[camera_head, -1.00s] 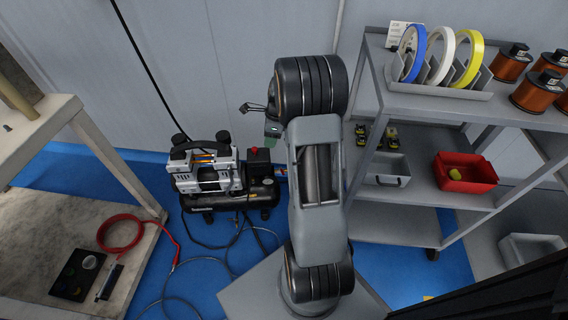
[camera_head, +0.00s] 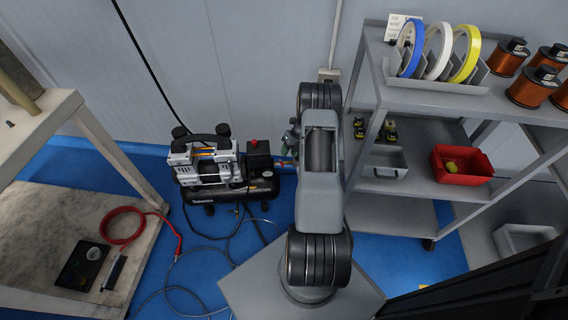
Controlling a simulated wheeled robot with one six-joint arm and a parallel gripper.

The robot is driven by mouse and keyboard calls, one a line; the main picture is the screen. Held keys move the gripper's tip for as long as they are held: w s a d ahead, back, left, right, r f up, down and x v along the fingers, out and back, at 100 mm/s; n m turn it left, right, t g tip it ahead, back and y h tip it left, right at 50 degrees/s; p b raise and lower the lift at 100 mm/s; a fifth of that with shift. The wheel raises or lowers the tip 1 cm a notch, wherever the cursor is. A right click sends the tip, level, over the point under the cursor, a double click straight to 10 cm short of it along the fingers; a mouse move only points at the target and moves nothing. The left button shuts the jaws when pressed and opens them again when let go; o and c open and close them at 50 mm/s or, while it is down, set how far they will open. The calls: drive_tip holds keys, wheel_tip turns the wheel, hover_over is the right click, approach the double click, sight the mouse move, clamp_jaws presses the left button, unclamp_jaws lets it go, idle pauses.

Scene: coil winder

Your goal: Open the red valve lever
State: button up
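A compressor (camera_head: 215,165) with a black tank stands on the blue floor against the wall. A small red knob (camera_head: 254,142) sits on top of its black box at the right end. I cannot make out a red valve lever for certain. A small blue and orange fitting (camera_head: 284,162) shows just right of the compressor, partly hidden by my arm. My gripper (camera_head: 290,140) is mostly hidden behind my arm, close to the right of the compressor's box and near that fitting. Its fingers are too small and covered to tell whether they are open or shut.
A grey shelf cart (camera_head: 390,188) with tape rolls, copper coils and a red bin (camera_head: 461,165) stands to the right. A table (camera_head: 55,215) with a coiled red hose (camera_head: 122,226) is on the left. Loose hoses lie on the floor before the compressor.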

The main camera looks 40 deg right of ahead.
sight(281, 162)
drive_tip(key=b+x, duration=0.1)
drive_tip(key=x, duration=0.5)
drive_tip(key=shift+a+f, duration=0.15)
drive_tip(key=shift+c, duration=0.5)
clamp_jaws()
